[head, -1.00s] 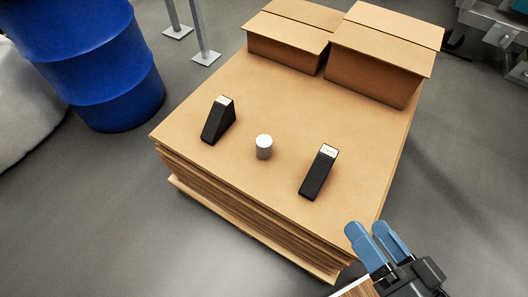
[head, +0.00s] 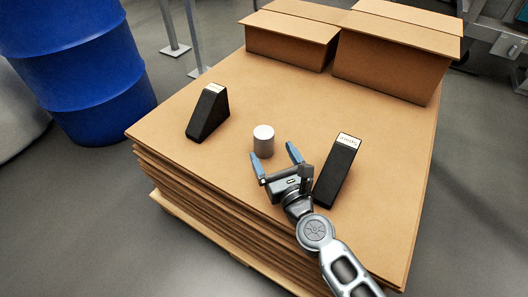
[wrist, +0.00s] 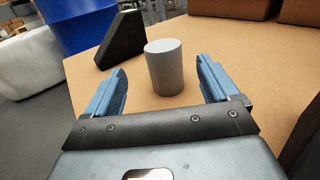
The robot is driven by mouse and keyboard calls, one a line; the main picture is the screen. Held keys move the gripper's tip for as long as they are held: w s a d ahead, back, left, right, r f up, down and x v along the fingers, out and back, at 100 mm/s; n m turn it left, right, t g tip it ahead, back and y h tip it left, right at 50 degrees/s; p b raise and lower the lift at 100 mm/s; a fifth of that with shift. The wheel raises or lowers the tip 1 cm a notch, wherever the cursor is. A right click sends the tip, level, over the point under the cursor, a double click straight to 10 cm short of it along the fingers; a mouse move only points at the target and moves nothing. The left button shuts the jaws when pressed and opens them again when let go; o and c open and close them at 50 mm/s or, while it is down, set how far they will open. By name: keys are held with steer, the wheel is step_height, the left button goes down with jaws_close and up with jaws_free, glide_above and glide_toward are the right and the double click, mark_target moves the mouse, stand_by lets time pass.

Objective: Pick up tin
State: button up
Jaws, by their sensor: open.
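The tin (head: 263,141) is a small plain grey-white cylinder standing upright on a stack of brown cardboard sheets (head: 270,85). My gripper (head: 274,161) is open, just in front of the tin in the head view, with its blue fingers pointing towards it. In the wrist view the tin (wrist: 164,67) stands beyond and between the two spread fingertips of my gripper (wrist: 162,82). Nothing is held. Whether the fingertips reach alongside the tin is hard to tell.
A black wedge-shaped block (head: 208,112) stands left of the tin. Another black block (head: 338,170) stands right, close beside my gripper. Two cardboard boxes (head: 290,40) (head: 395,60) sit at the back of the stack. A blue drum (head: 80,70) stands on the floor at left.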

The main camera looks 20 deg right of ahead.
mark_target(268, 142)
steer(key=w, duration=0.2)
steer(key=shift+w, duration=0.3)
steer(key=w, duration=0.3)
steer(key=w+d, duration=0.1)
steer(key=w, duration=0.1)
steer(key=shift+w+f, duration=0.1)
steer(key=shift+w, duration=0.2)
steer(key=c, duration=1.2)
